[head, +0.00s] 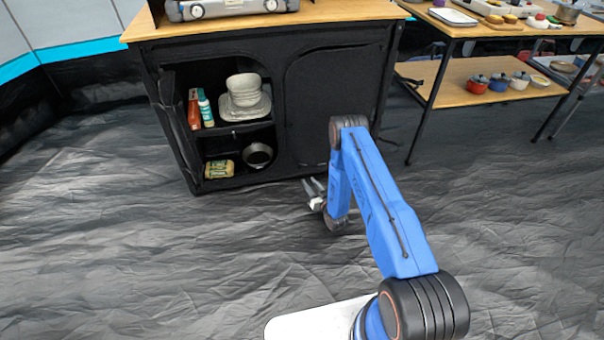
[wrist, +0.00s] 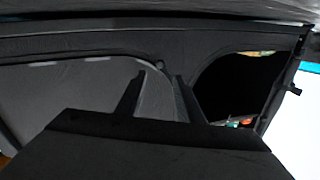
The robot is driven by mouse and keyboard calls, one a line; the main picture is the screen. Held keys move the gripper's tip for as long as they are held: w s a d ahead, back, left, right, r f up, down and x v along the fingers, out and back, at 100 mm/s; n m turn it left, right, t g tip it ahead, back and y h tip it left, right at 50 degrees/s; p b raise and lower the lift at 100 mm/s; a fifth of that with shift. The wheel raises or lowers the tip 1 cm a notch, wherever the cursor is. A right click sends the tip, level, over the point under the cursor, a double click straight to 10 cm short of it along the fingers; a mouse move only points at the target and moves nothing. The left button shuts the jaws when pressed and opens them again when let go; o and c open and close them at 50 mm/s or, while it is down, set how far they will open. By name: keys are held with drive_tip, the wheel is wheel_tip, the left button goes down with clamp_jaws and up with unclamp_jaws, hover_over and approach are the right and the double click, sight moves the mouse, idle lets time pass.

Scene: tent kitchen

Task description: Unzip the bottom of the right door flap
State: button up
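The right door flap (head: 330,95) is a black fabric panel with a rounded outline on the front of the black fabric cabinet (head: 285,100). It looks closed. In the wrist view, which appears upside down, the flap (wrist: 70,90) fills the left side, with its curved seam near the middle. A small dark knob-like bit (wrist: 159,64) sits by that curve; I cannot tell if it is the zip pull. My gripper (head: 312,186) is low, in front of the flap's bottom edge. Its two fingers (wrist: 158,98) are apart with nothing seen between them. My arm hides part of the flap's lower right.
The left compartment is open, with bowls (head: 243,90), bottles (head: 205,108), a yellow pack (head: 219,169) and a dark pot (head: 257,155). A wooden table (head: 450,29) with a lower shelf (head: 440,80) stands at right. The wrinkled grey floor (head: 150,260) is clear in front.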

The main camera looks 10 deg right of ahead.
sight(299, 168)
drive_tip(key=x, duration=0.9)
clamp_jaws()
